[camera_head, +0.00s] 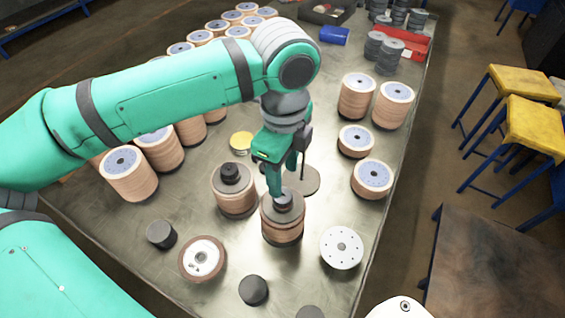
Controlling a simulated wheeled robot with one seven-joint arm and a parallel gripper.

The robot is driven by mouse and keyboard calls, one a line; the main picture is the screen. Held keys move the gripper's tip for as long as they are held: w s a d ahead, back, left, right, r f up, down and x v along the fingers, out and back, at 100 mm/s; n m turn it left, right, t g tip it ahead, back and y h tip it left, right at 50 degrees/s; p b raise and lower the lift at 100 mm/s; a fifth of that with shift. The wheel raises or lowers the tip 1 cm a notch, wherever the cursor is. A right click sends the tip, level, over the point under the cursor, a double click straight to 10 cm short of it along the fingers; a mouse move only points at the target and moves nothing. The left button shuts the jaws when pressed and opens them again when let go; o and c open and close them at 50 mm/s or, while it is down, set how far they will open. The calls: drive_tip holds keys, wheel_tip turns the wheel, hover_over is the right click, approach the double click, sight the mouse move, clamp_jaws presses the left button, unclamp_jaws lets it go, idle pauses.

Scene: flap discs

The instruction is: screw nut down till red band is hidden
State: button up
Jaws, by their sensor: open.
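A stack of tan flap discs (282,228) stands upright on the metal table, with a dark plate on top. A small dark nut (284,201) sits at the centre of that plate. My gripper (283,193) points down over this stack, its jaws open and its fingertips at the nut. One finger partly covers the nut, so I cannot tell whether the fingers touch it. A red band cannot be made out on this stack. A second clamped stack (234,198) stands just to the left, with a dark nut (230,172) on top.
A white disc (341,248), a reddish-rimmed disc (203,259) and dark cylinders (161,234) lie in front. Disc stacks (372,179) stand along the right side, more behind my arm. A round plate (306,181) lies behind the gripper. The table's right edge is close.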

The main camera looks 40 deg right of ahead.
sight(283, 197)
drive_tip(key=shift+a+f, duration=0.15)
drive_tip(key=shift+f, duration=3.3)
drive_tip(key=n, duration=0.8)
drive_tip(key=shift+n, duration=0.3)
drive_tip(key=shift+n, duration=0.3)
